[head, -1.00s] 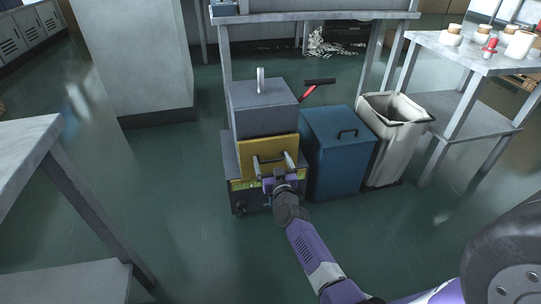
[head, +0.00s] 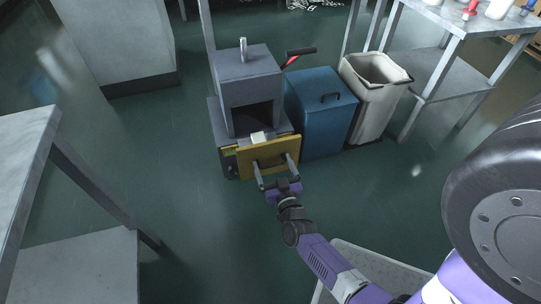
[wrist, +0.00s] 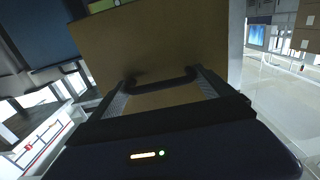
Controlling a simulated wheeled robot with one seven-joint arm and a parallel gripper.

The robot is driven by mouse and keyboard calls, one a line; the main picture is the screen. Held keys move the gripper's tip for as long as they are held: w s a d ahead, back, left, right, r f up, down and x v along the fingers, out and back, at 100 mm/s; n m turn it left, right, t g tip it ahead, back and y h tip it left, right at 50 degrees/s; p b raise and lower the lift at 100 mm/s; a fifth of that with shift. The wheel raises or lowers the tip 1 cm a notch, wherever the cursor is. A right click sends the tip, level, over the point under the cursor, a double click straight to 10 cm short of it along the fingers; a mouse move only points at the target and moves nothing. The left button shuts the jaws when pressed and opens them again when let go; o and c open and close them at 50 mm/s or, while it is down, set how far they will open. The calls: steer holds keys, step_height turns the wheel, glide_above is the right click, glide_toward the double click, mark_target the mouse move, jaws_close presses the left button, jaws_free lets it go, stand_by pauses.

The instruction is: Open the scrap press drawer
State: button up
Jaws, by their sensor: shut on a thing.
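The scrap press (head: 247,73) is a grey box on a dark base, standing on the floor near the middle of the head view. Its yellow-fronted drawer (head: 250,164) is pulled out toward me, leaving a dark opening in the press behind it. A pale block (head: 258,137) shows just behind the top edge of the front. My gripper (head: 274,166) is shut on the drawer's dark handle. In the wrist view the handle (wrist: 160,82) lies between the two fingers, with the tan drawer front (wrist: 165,45) close behind. The drawer's inside is mostly hidden.
A red lever with a black grip (head: 300,52) sticks out at the press's right. A blue lidded bin (head: 318,110) and a cream open bin (head: 370,105) stand right of it. Grey tables stand at left (head: 25,135) and upper right (head: 470,20). Floor between is clear.

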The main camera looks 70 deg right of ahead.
steer(key=shift+s+d, duration=0.15)
steer(key=shift+s, duration=0.2)
steer(key=o, duration=1.8)
steer(key=p+v, duration=0.2)
steer(key=v, duration=0.5)
steer(key=shift+s+a, duration=0.1)
steer(key=shift+a, duration=0.35)
steer(key=shift+f, duration=0.1)
